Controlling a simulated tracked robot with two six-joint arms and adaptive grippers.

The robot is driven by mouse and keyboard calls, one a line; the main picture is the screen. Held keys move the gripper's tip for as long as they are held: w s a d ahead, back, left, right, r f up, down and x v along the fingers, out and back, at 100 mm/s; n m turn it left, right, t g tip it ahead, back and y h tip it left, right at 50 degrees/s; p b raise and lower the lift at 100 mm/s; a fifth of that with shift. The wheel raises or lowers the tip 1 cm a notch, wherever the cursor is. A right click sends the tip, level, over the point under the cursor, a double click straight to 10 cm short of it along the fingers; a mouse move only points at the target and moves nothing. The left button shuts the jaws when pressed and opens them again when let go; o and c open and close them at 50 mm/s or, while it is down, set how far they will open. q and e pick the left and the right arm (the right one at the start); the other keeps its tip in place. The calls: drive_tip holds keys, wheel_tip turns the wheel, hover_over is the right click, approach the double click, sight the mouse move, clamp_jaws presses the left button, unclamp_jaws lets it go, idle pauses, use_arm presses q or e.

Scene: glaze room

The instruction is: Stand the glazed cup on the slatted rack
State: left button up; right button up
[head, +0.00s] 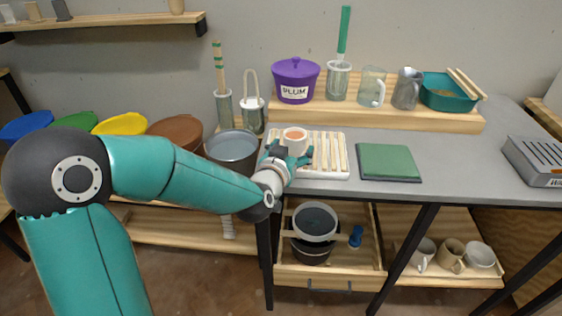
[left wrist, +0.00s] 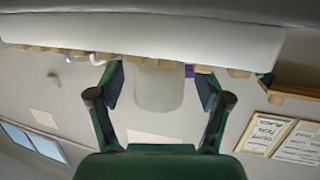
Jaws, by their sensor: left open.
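The glazed cup (head: 294,144), pale outside with an orange inside, stands upright on the left part of the slatted rack (head: 347,165), a cream tray with wooden slats. My left gripper (head: 288,156) is open at the cup, with one finger on each side of it. In the left wrist view, which looks upside down, the pale cup (left wrist: 158,90) is between the spread fingers of my left gripper (left wrist: 160,88), with gaps on both sides. The rack's pale side (left wrist: 160,35) crosses the top there. My right gripper is not in view.
A grey bucket (head: 232,150) stands just left of the rack. A green pad (head: 388,162) lies to its right. Behind, a wooden riser (head: 400,117) holds a purple PLUM pot (head: 296,80), jars and a teal basin (head: 448,92). The grey tabletop (head: 465,165) is clear right of the pad.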

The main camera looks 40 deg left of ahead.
use_arm(q)
drive_tip(key=b+v, duration=0.2)
drive_tip(key=v, duration=0.8)
